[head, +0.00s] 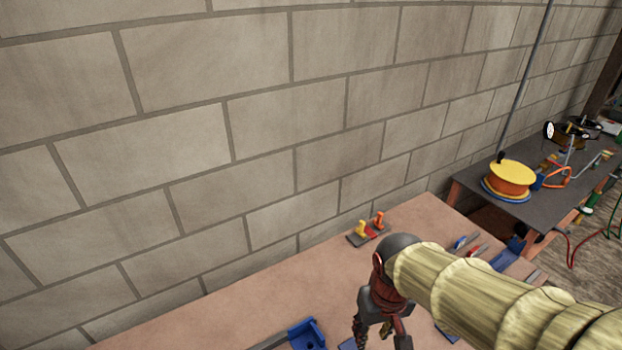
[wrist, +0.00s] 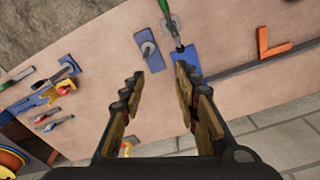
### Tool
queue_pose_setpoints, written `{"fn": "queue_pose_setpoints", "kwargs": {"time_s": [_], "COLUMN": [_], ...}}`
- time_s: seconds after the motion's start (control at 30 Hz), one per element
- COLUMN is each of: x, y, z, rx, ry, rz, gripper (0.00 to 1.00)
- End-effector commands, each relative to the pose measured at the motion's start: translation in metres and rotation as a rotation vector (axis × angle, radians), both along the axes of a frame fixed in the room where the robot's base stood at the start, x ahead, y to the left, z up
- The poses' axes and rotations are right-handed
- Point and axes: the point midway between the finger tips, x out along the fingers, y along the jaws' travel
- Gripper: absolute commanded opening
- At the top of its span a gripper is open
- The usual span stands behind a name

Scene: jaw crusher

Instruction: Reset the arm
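My arm, in a ribbed yellowish sleeve, reaches in from the lower right of the head view. My gripper (head: 382,338) hangs from it, pointing down over the tan workbench (head: 240,300). In the wrist view, the two fingers of my gripper (wrist: 159,78) stand well apart with nothing between them. Beyond the fingertips, a grey-and-blue block (wrist: 148,52) and a blue block (wrist: 184,60) lie on the bench. A green-handled tool (wrist: 168,14) reaches the blue block. Whether the fingers touch anything below is not clear, but they appear apart from the bench items.
A yellow-and-orange spool (head: 512,179) stands on a dark table (head: 560,185) at the right. A small holder with yellow and orange pieces (head: 367,230) sits near the block wall (head: 200,120). An orange square (wrist: 272,44) lies at right in the wrist view. The bench's left part is clear.

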Motion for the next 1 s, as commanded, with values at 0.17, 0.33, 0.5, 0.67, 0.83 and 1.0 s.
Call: {"fn": "queue_pose_setpoints", "kwargs": {"time_s": [0.17, 0.33, 0.5, 0.67, 0.83, 1.0], "x": [-0.032, -0.051, -0.056, -0.057, -0.057, -0.056], "y": [-0.026, -0.044, -0.055, -0.061, -0.061, -0.061], "z": [0.045, 0.08, 0.108, 0.112, 0.112, 0.112], "rx": [0.023, 0.038, 0.043, 0.04, 0.041, 0.041], "ry": [-0.144, -0.29, -0.396, -0.416, -0.415, -0.414], "rz": [-0.077, -0.133, -0.172, -0.192, -0.191, -0.191], "gripper": [0.32, 0.32, 0.32, 0.32, 0.32, 0.32]}}
